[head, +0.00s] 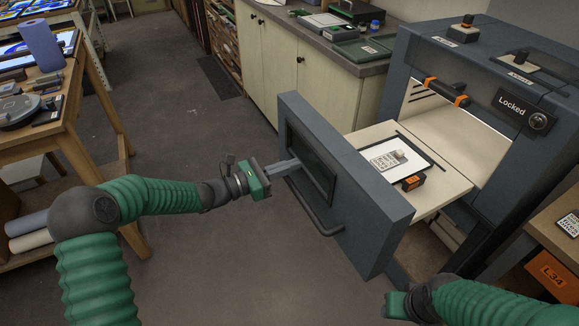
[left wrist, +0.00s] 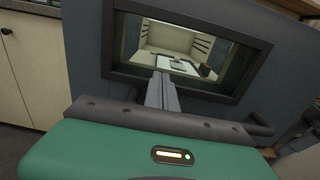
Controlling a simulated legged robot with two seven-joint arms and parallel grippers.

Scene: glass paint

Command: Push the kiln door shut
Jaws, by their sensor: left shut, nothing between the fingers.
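The kiln (head: 480,110) stands at the right with its front opening uncovered. Its blue-grey door (head: 385,225) stands away from the opening. The door has a dark window (head: 311,165) and a bar handle (head: 308,208). My left gripper (head: 288,166) is shut and empty, its fingertips at the outer face of the door by the window; I cannot tell whether they touch. In the left wrist view the fingers (left wrist: 161,94) overlap the window's lower frame, and the kiln interior shows through the glass. My right gripper (head: 398,304) is at the bottom edge, its fingers unclear.
A pale shelf (head: 450,185) extends from the kiln behind the door, carrying a white sheet (head: 392,155) and a small orange-black block (head: 411,183). A label on the kiln reads "Locked" (head: 511,106). Cabinets (head: 310,75) stand behind, a wooden table (head: 50,130) at left.

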